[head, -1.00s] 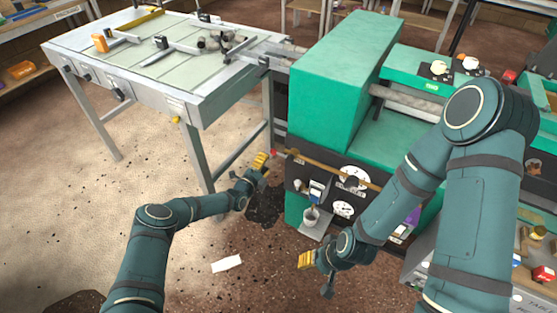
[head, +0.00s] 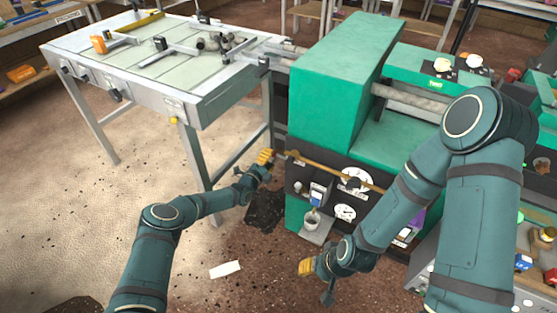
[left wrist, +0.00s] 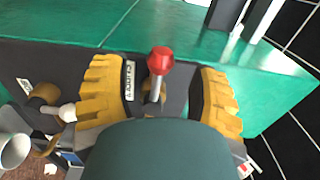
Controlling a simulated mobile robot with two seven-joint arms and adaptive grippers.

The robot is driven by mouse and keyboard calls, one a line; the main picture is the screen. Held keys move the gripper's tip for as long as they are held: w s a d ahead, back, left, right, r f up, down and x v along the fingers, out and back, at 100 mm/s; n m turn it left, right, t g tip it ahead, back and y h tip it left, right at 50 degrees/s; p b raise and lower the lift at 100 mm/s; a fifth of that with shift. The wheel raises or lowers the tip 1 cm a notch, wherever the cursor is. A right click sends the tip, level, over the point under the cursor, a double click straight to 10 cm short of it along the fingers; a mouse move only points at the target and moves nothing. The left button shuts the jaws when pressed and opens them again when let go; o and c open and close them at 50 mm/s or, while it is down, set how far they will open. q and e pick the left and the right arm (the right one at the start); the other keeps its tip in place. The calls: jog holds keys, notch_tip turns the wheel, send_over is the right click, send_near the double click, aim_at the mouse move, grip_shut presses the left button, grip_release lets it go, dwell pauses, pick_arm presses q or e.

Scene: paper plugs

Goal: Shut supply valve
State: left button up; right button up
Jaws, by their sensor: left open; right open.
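A valve lever with a red knob (left wrist: 160,60) stands on the dark panel of the green machine, seen in the left wrist view. A small white printed label (left wrist: 129,80) is beside it. My left gripper (left wrist: 160,95) is open, with one yellow finger on each side of the lever and gaps between. In the head view my left gripper (head: 265,157) is at the machine's left front corner, where the red knob cannot be made out. My right gripper (head: 306,267) is apart from the valve, low in front of the machine, and open.
The green machine (head: 335,65) has a front panel with gauges (head: 356,180), a brown rod and a small cup (head: 312,216). A grey metal table (head: 140,75) stands to its left. A white paper (head: 225,269) lies on the floor, which is otherwise largely clear at left.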

pick_arm(q)
jog(key=shift+b+x, duration=0.85)
jog(key=shift+x, duration=0.7)
jog(key=shift+c, duration=0.4)
jog(key=c, duration=0.8)
jog(key=shift+o, duration=0.2)
